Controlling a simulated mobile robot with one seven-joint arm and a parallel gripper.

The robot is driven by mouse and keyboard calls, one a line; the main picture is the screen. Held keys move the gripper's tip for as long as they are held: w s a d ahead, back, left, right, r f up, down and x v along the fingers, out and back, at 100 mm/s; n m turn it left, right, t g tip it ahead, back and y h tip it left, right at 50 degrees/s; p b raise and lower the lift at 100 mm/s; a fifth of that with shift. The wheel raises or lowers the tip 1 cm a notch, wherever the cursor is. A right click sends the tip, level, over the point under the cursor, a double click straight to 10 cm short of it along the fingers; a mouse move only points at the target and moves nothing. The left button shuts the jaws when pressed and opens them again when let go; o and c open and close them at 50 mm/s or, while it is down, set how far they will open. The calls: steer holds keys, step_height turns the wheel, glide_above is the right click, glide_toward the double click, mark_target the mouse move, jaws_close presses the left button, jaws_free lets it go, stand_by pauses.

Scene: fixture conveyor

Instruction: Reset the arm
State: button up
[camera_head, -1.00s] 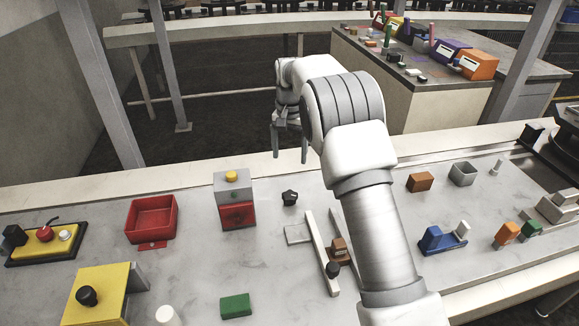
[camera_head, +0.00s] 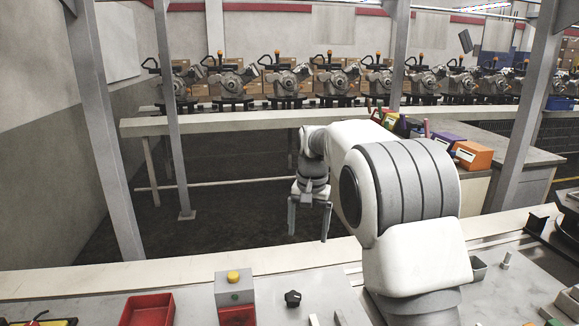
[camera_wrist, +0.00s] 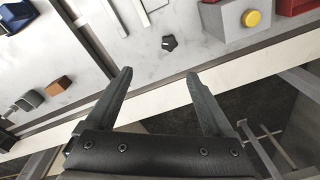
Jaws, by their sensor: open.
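My gripper (camera_head: 309,222) is in the head view, pointing down beyond the far edge of the table, over the dark floor. Its two fingers are apart and nothing is between them. It also shows in the wrist view (camera_wrist: 158,90), with the fingers spread and empty. The arm is bent, with its large white and grey elbow at the right of the gripper in the head view. It hides part of the table and the side counter behind it.
Grey posts (camera_head: 170,120) stand left and right. A side counter (camera_head: 520,156) holds coloured boxes.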

steer(key=s+d+r+n+t+p, duration=0.1)
steer(key=s+d+r, duration=0.2)
steer(key=s+r, duration=0.4)
steer(key=s+d+r+t+p, duration=0.1)
steer(key=s+d+r, duration=0.2)
steer(key=s+r, duration=0.35)
steer(key=s+d+f+n+t+p, duration=0.1)
steer(key=s+f, duration=0.1)
steer(key=s, duration=0.8)
steer(key=s+d+f+n+t, duration=0.1)
steer(key=s+d+f, duration=0.1)
steer(key=s, duration=0.9)
steer(key=shift+d+t+p, duration=0.25)
steer(key=shift+t+p, duration=0.05)
steer(key=shift+p, duration=0.05)
steer(key=c, duration=0.6)
steer(key=shift+a+n, duration=0.25)
steer(key=shift+n, duration=0.05)
